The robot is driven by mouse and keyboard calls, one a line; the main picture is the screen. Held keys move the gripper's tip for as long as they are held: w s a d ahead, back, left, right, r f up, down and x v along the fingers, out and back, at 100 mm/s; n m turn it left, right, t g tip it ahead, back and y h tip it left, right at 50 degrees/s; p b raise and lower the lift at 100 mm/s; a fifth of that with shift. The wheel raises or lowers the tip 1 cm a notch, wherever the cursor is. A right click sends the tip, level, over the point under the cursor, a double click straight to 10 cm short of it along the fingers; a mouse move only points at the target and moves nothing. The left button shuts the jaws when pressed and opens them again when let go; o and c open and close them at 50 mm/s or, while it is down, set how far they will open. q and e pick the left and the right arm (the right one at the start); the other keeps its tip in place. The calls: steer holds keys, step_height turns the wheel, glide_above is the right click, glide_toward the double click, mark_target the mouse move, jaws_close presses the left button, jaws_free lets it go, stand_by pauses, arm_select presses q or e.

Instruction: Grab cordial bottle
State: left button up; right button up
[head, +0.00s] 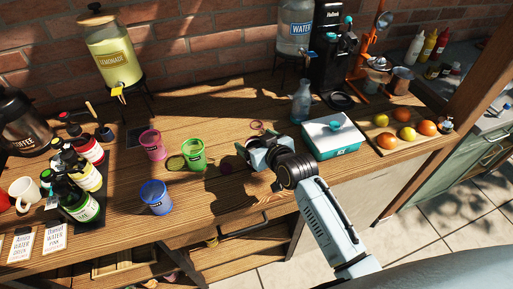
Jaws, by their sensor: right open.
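Several dark bottles with coloured labels stand close together at the left of the table in the head view. The nearest bottle has a green label (80,205), the middle one a yellow label (86,178) and the far one a red label (90,151). I cannot read which is the cordial. My right gripper (258,151) is open and appears empty over the middle of the table, right of the green cup and well apart from the bottles. My left gripper is out of view.
Pink (152,146), green (194,155) and blue (156,198) cups stand between the bottles and my right gripper. A clear bottle (301,104) and a teal box (331,138) are to the right. A lemonade dispenser (112,55) stands behind.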

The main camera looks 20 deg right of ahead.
steer(key=shift+c, duration=0.2)
steer(key=c, duration=1.2)
steer(key=shift+r, duration=0.1)
steer(key=shift+c, duration=0.7)
steer(key=shift+r, duration=0.1)
